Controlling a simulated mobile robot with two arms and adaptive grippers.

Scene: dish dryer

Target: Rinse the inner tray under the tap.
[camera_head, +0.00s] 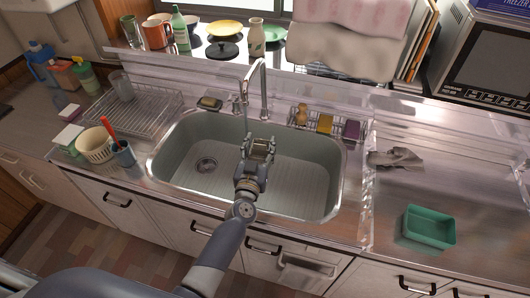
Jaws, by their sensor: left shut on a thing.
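A small green open-topped rectangular tray (429,228) lies on the metal counter at the right; I cannot tell for sure that it is the inner tray. The tap (262,88) rises behind the sink, and its spout arches forward over the basin. My left gripper (258,145) is over the sink, just in front of and below the tap. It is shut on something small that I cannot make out. The far side of its fingers is hidden. My right gripper is not in view.
The sink (190,150) is otherwise empty. A grey cloth (398,158) lies on the right counter.

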